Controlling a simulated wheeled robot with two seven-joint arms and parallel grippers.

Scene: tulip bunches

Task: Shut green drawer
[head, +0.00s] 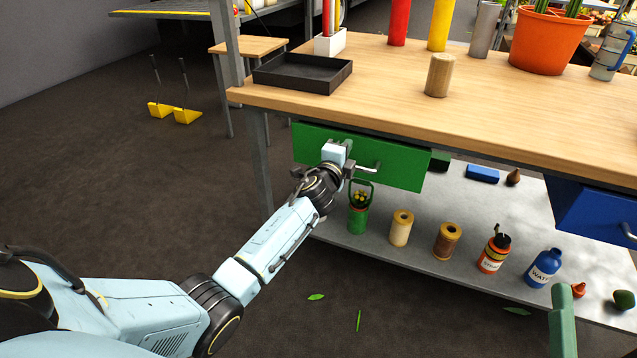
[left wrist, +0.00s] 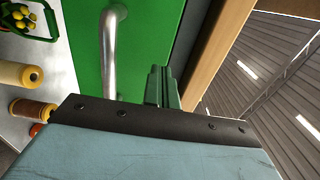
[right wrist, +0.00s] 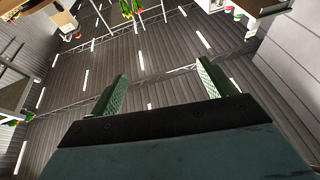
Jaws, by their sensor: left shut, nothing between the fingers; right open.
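The green drawer (head: 400,165) is under the left part of the wooden tabletop, with a silver bar handle (head: 366,167) on its front. I cannot tell how far it stands out. My left gripper (head: 345,165) is at the drawer front, by the left part of the handle. In the left wrist view its fingers (left wrist: 160,88) are shut and empty in front of the green face (left wrist: 82,40), beside the handle (left wrist: 110,45) and not around it. I cannot tell if they touch the drawer. My right gripper (right wrist: 167,78) is open and empty, away from the drawer.
A blue drawer (head: 597,208) is to the right under the workbench (head: 400,83). Bottles, spools and a green pot (head: 358,220) stand on the lower shelf (head: 385,248). A black tray (head: 302,72) and a wooden cylinder (head: 439,76) are on top. The floor at left is mostly clear.

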